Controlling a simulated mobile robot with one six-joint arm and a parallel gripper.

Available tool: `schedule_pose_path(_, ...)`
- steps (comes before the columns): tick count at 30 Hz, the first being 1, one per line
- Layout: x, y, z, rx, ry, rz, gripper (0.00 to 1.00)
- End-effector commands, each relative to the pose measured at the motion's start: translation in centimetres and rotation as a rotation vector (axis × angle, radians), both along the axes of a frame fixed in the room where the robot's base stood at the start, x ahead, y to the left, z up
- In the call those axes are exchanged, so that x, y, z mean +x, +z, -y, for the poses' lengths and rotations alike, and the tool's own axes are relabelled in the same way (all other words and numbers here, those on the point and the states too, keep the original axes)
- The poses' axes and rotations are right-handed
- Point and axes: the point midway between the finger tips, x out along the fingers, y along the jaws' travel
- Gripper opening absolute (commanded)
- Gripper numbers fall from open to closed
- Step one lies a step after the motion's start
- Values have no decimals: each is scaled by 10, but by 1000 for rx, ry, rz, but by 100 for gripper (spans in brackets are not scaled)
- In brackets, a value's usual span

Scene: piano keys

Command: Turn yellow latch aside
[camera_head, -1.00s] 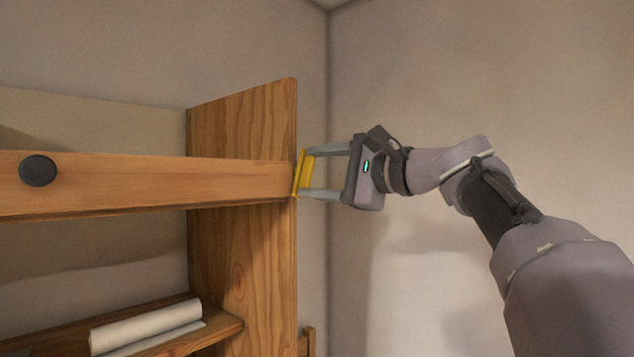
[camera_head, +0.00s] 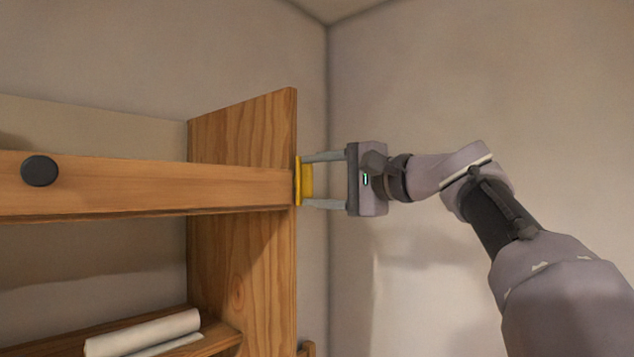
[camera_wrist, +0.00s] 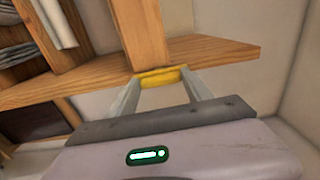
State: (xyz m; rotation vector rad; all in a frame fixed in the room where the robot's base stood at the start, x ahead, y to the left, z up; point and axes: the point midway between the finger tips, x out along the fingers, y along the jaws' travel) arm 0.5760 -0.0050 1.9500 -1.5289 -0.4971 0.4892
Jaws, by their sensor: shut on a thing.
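The yellow latch (camera_head: 306,181) is at the right end of the wooden bar (camera_head: 150,184), by the outer edge of the upright wooden side panel (camera_head: 245,250). It stands about upright in the head view. My gripper (camera_head: 312,181) comes from the right, its two fingers above and below the latch, shut on it. In the wrist view the latch (camera_wrist: 160,77) lies between the fingertips of my gripper (camera_wrist: 161,82), against the wood. The fingertips hide its two ends in part.
A black round knob (camera_head: 39,171) is on the bar's left part. A white roll (camera_head: 145,332) lies on the lower shelf (camera_head: 215,340). Bare walls (camera_head: 480,80) stand behind and to the right, with free room around my arm.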

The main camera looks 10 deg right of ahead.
Motion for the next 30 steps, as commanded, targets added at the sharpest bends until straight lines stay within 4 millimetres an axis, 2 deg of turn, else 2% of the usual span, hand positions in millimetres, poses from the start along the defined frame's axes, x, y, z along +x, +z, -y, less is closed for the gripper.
schedule_pose_path(4, 0, -1, 0, -2, 0, -1, 18)
schedule_pose_path(5, 0, -1, 0, -2, 0, -1, 62)
schedule_pose_path(8, 0, -1, 0, -1, 0, -2, 80)
schedule_pose_path(17, 0, -1, 1, -1, -1, -1, 80)
schedule_pose_path(20, -7, -1, 6, -1, -2, -1, 80)
schedule_pose_path(23, -25, -3, 19, -1, -5, 1, 80)
schedule_pose_path(30, -90, -3, 68, -1, -8, 0, 80)
